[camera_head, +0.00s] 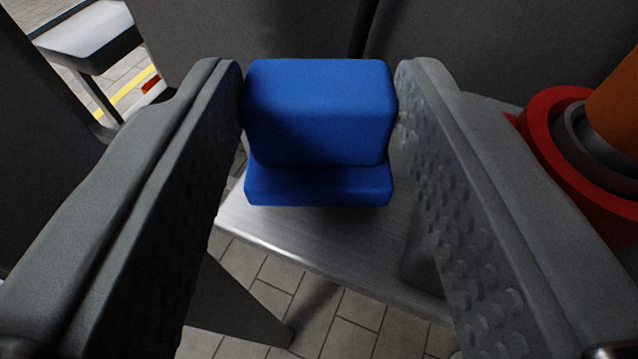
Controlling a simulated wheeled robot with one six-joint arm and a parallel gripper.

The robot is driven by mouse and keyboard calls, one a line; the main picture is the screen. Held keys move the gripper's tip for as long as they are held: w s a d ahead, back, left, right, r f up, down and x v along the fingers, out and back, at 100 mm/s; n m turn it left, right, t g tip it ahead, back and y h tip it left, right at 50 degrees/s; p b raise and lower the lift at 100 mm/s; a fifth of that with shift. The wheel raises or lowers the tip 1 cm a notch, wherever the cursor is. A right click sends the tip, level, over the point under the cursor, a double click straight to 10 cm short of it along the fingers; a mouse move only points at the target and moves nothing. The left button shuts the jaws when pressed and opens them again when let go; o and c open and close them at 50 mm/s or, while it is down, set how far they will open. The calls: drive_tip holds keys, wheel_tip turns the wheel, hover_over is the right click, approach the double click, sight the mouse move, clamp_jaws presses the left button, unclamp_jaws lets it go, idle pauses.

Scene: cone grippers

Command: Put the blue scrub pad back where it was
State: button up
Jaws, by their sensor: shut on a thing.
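The blue scrub pad (318,112) is in the upper middle of the view. It is a blue block with a wider lower ledge. My gripper (319,95) is shut on it, with one dark grey finger pressed against its left side and the other against its right side. Behind and below the pad lies a brushed metal shelf (330,240). I cannot tell whether the pad touches the shelf or is held above it.
A red ring-shaped holder (560,130) with an orange object (615,105) stands at the right, close to the right finger. Dark grey panels (290,25) rise behind the pad. Paved floor (335,325) shows below the shelf's front edge. A light-topped bench-like thing (90,35) is at upper left.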

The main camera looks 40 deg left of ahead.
drive_tip(key=shift+f, duration=0.25)
drive_tip(key=shift+f, duration=0.15)
drive_tip(key=o, duration=0.7)
drive_tip(key=shift+d+r, duration=0.1)
drive_tip(key=shift+r, duration=0.1)
drive_tip(key=v, duration=1.2)
